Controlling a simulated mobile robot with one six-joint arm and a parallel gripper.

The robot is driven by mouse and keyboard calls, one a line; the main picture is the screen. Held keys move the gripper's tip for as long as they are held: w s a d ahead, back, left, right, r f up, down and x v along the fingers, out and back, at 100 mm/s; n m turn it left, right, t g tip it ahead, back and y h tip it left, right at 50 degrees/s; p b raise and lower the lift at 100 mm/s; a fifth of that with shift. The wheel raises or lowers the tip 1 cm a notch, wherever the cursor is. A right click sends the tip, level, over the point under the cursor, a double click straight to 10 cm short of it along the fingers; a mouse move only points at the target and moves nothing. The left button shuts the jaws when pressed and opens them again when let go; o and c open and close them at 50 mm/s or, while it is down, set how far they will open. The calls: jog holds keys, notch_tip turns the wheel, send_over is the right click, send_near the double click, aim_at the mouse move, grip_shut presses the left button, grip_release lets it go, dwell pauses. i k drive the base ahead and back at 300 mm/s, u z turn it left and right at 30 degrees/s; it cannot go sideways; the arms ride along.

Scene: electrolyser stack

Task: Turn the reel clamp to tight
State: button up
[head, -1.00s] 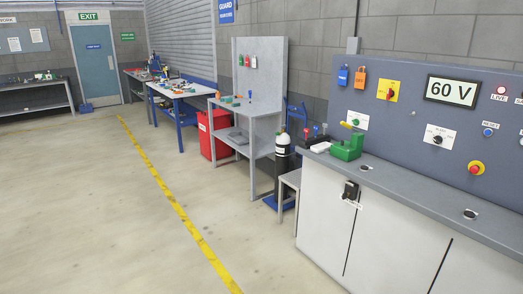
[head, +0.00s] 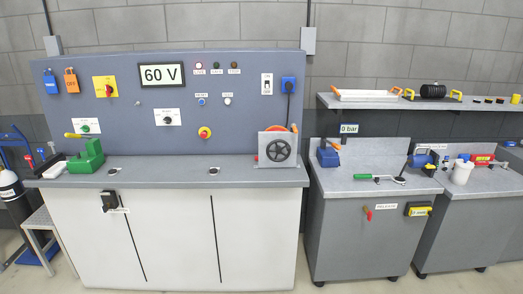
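In the head view, a grey upright bracket (head: 264,150) stands at the right end of the long bench. A black spoked handwheel (head: 279,150) is on its front face. An orange rounded part (head: 293,129) shows at its upper right, mostly hidden behind the bracket; this looks like the reel. I see no label reading reel clamp, and I cannot tell whether the handwheel is the clamp or how tight it is. My gripper is not in view.
The long bench (head: 220,173) has a panel (head: 140,140) with a 60 V display (head: 161,76), switches and buttons. A green device (head: 88,157) stands at its left end. Grey cabinets (head: 350,235) stand to the right, under a wall shelf (head: 400,103). Floor is visible at the bottom.

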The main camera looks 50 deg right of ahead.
aim_at(293, 125)
jog(key=u, duration=1.4)
jog(key=k, duration=0.1)
jog(key=z, duration=2.7)
